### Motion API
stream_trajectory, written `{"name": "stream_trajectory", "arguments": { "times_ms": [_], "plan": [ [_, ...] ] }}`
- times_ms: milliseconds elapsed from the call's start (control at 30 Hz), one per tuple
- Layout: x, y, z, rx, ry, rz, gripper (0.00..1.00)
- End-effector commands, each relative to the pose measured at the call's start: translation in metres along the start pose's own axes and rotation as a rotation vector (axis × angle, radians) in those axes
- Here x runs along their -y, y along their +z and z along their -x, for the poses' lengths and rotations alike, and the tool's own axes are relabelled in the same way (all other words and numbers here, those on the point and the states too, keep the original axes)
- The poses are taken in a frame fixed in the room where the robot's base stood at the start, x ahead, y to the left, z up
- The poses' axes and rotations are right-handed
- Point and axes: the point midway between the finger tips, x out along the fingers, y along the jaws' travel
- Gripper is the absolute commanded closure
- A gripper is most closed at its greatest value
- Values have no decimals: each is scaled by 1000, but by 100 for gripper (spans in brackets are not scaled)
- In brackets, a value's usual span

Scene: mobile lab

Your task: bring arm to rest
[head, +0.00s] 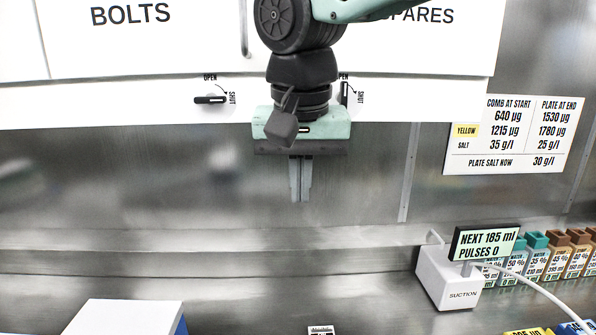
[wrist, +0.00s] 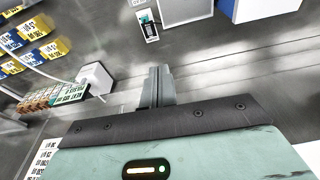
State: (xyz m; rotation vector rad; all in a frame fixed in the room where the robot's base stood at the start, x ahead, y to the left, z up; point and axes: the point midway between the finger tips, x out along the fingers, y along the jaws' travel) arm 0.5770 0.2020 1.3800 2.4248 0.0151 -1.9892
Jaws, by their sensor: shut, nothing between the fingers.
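My gripper (head: 300,196) hangs at the end of my arm in the upper middle of the head view, in front of the metal back wall. Its fingers point down and are shut together with nothing between them. In the wrist view, the shut fingers (wrist: 157,72) point away from the camera over the metal bench (wrist: 215,60). The gripper touches nothing that I can see.
White cabinets (head: 180,50) marked BOLTS and SPARES are behind my arm. A suction box (head: 447,280) with a display (head: 485,242), several labelled bottles (head: 552,258), a wall chart (head: 515,135) and a white-topped box (head: 125,315) surround fairly clear bench.

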Motion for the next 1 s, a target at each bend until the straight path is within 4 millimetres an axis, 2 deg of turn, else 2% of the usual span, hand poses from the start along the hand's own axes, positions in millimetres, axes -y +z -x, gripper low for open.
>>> {"name": "stream_trajectory", "arguments": {
  "times_ms": [33, 300, 400, 500, 600, 700, 1000],
  "plan": [
    [-12, 22, -28, 31, -10, 69, 100],
    [-73, 139, -131, 136, -87, 425, 100],
    [-98, 178, -161, 155, -103, 521, 100],
    [-118, 207, -182, 165, -111, 591, 100],
    [-131, 224, -194, 170, -114, 634, 100],
    [-137, 232, -198, 171, -116, 655, 100],
    [-137, 232, -198, 173, -116, 659, 100]
  ]
}}
